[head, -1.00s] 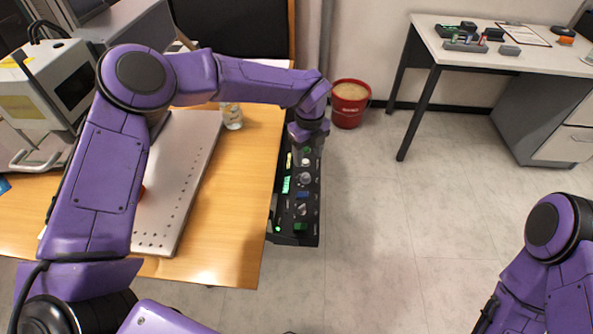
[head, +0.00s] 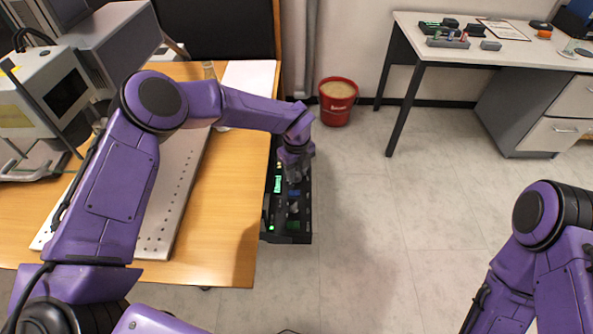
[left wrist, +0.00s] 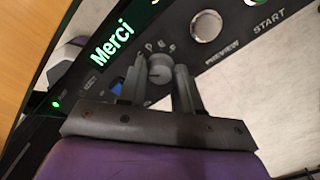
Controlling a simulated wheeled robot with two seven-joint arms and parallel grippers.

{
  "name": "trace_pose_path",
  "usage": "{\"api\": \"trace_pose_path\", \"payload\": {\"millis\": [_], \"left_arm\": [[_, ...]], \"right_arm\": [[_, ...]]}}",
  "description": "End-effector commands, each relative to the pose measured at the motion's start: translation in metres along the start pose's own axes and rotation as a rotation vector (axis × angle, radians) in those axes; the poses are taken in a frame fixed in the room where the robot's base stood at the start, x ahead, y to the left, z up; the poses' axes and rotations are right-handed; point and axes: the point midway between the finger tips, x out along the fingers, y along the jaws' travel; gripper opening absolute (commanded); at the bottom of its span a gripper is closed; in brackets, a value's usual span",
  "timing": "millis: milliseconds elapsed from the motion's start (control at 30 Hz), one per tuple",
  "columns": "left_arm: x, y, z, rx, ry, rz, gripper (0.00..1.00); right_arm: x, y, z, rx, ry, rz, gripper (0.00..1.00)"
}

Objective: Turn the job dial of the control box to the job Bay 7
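The dark control box (head: 284,239) hangs along the right edge of the wooden table. In the left wrist view its green display (left wrist: 113,43) reads "Merci". Next to the display is a round grey dial (left wrist: 160,68) with small letters around it. My left gripper (head: 293,176) is over the box. In the left wrist view its two fingers (left wrist: 158,84) stand apart, one on each side of the dial. I cannot tell whether they touch it. My right arm shows at the right of the head view, but its gripper is out of view.
Silver buttons (left wrist: 206,25) marked PREVIEW and START sit beyond the dial. A perforated metal plate (head: 165,215) lies on the table (head: 222,215). A red bucket (head: 337,103) stands on the floor. The floor right of the box is clear.

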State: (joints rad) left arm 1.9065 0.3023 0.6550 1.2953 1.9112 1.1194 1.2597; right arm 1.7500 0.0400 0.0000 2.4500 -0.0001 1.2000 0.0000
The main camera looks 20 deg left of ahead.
Motion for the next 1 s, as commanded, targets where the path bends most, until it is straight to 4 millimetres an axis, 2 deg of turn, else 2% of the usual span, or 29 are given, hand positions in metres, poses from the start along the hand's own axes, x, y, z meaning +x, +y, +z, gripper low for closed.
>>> {"api": "trace_pose_path", "payload": {"millis": [267,700,1000], "left_arm": [[0.0004,0.0,0.0007,0.059,-0.001,-0.001,0.03],[-0.0001,-0.0003,0.0005,0.347,-0.001,-0.002,0.03],[-0.0004,-0.0003,0.0005,0.486,-0.001,-0.002,0.03]], "right_arm": [[0.0017,-0.0002,0.0007,0.0,0.0,0.0,0.0],[0.0051,-0.0005,0.0021,0.0,0.0,0.0,0.0],[0.0054,-0.0005,0.0023,0.0,0.0,0.0,0.0]]}}
